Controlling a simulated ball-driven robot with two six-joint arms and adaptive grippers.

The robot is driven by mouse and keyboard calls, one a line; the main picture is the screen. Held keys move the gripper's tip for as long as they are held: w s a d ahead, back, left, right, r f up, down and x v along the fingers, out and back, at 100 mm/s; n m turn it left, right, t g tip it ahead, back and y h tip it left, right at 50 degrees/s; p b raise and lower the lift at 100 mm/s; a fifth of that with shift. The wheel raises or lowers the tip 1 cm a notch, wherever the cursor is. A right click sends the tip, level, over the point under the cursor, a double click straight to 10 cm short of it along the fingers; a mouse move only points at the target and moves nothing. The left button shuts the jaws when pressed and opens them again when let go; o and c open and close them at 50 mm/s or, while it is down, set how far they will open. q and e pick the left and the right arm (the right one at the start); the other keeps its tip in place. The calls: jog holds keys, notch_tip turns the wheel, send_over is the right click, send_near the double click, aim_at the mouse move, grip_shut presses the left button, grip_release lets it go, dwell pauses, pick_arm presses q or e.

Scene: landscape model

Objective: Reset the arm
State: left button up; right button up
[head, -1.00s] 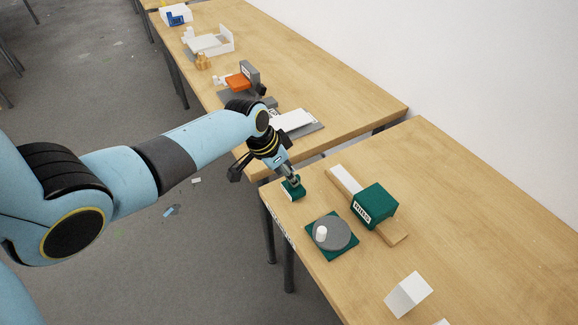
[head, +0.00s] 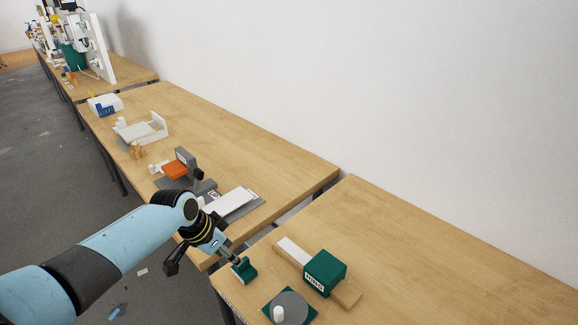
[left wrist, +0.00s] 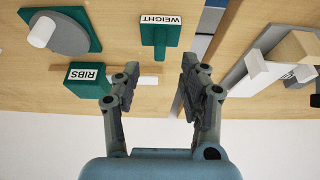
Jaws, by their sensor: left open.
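My light-blue left arm comes in from the left in the head view. Its gripper (head: 234,259) is at the corner of the near table, close to a small green block (head: 245,271). In the left wrist view the gripper (left wrist: 157,92) has its two fingers spread wide with nothing between them. A green T-shaped block labelled WEIGHT (left wrist: 161,32) lies beyond the fingertips, apart from them. In the head view I cannot tell whether the gripper touches the block. My right gripper is not in view.
On the near table are a green block labelled RIBS (head: 325,272) on a wooden strip and a grey disc (head: 290,306) with a white peg. The neighbouring table holds a white plate (head: 235,203), an orange block (head: 176,171) and white models. The near table's right side is clear.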

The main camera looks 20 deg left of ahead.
pick_arm(q)
jog(key=s+d+r+n+y, duration=0.1)
jog(key=s+d+r+n, duration=0.1)
jog(key=s+r, duration=0.9)
jog(key=s+d+r+n+y, duration=0.2)
jog(key=s+d+r, duration=0.1)
jog(key=s+r, duration=0.8)
jog(key=s+a+f+g+b, duration=0.15)
jog(key=f+b, duration=0.45)
jog(key=f, duration=1.5)
jog(key=s+a+f+g+b, duration=0.15)
jog(key=f+b, duration=0.55)
jog(key=f, duration=1.3)
jog(key=s+f+b, duration=0.5)
jog(key=s+f, duration=0.4)
jog(key=f, duration=0.4)
jog(key=s+f+b, duration=0.5)
jog(key=s+f, duration=0.4)
jog(key=f, duration=0.4)
jog(key=shift+s+a, duration=0.4)
jog(key=shift+a, duration=0.05)
